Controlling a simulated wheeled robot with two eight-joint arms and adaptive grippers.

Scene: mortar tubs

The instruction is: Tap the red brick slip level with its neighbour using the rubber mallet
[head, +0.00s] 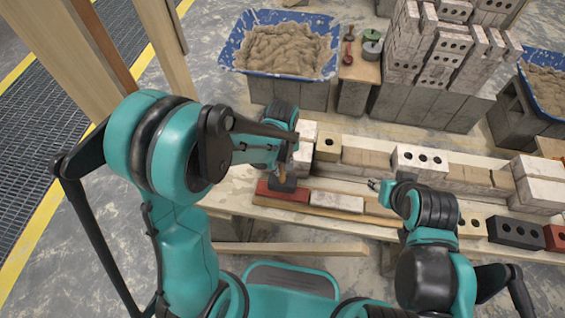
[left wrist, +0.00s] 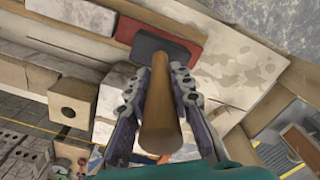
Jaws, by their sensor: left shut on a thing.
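My left gripper (head: 287,158) is shut on the wooden handle (left wrist: 160,125) of the rubber mallet. The mallet's dark head (head: 283,184) is over the red brick slip (head: 265,190). In the left wrist view the head (left wrist: 155,45) covers part of the red slip (left wrist: 184,38); I cannot tell whether they touch. The pale neighbour slip (head: 337,201) lies to the right of the red one along the wooden strip. My right gripper (head: 375,185) is at the bench's middle, apart from the slips; its fingers are too small to judge.
A row of pale and tan bricks (head: 420,159) stands behind the slips. A blue mortar tub (head: 232,51) stands at the back left, beside a small stand (head: 360,74) with tools. Stacked bricks (head: 440,55) are at the back.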

